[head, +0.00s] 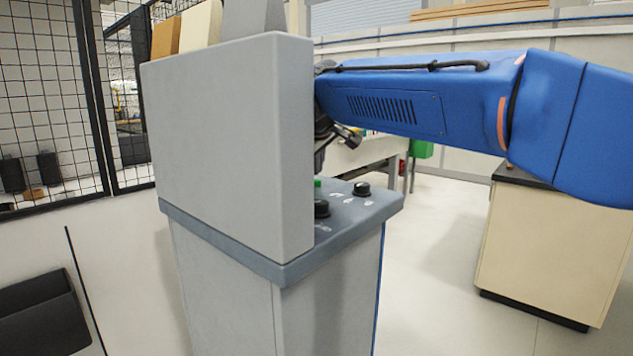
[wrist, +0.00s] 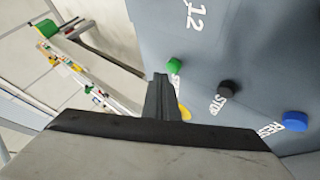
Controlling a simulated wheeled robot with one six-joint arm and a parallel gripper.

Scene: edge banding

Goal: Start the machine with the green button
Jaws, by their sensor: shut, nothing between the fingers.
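The green button (wrist: 174,65) stands on the grey sloped control panel (wrist: 225,40), with a partly covered white label beside it. In the head view the green button (head: 318,183) shows just past the edge of the grey upright housing. My gripper (wrist: 162,80) is shut and empty. In the wrist view its fingertips appear just below and left of the green button; I see no clear contact. In the head view the housing hides most of my gripper.
A black button (wrist: 229,88) marked STOP and a blue button (wrist: 295,121) with a RESET-like label sit right of the green one. A black knob (head: 362,188) is on the panel. The upright housing (head: 230,145) stands close beside my gripper. A beige cabinet (head: 550,245) stands at right.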

